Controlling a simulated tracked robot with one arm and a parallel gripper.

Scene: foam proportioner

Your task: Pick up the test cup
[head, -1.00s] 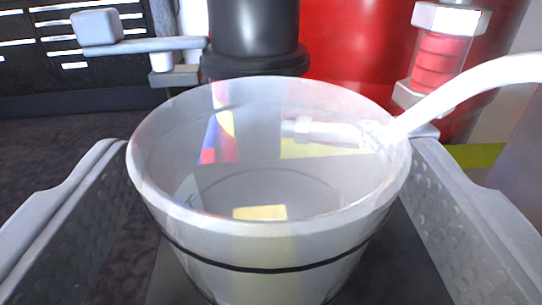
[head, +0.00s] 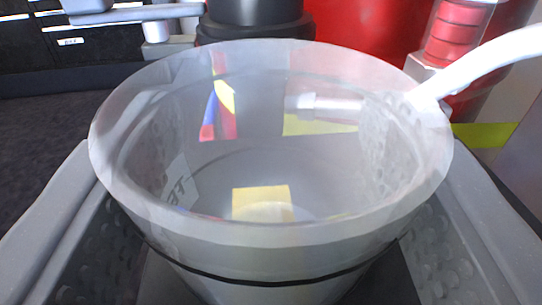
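The test cup (head: 270,232) is a large, translucent, upright cup with a thick pale rim and a dark line around its wall. It fills the middle of the head view. My gripper (head: 271,190) is open around it, one grey dimpled finger on each side. The lower cup wall shows a gap to both fingers; the rim hides the fingertips, so contact higher up cannot be told. Part of a printed label shows on the left wall. The cup's base is hidden.
A white curved tube (head: 480,70) reaches the cup's right rim. Behind stand a red tank (head: 365,35), a black cylinder (head: 254,25) and a clear sight tube with red inside (head: 458,32). A grey lever (head: 135,15) is at upper left. Dark floor lies left.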

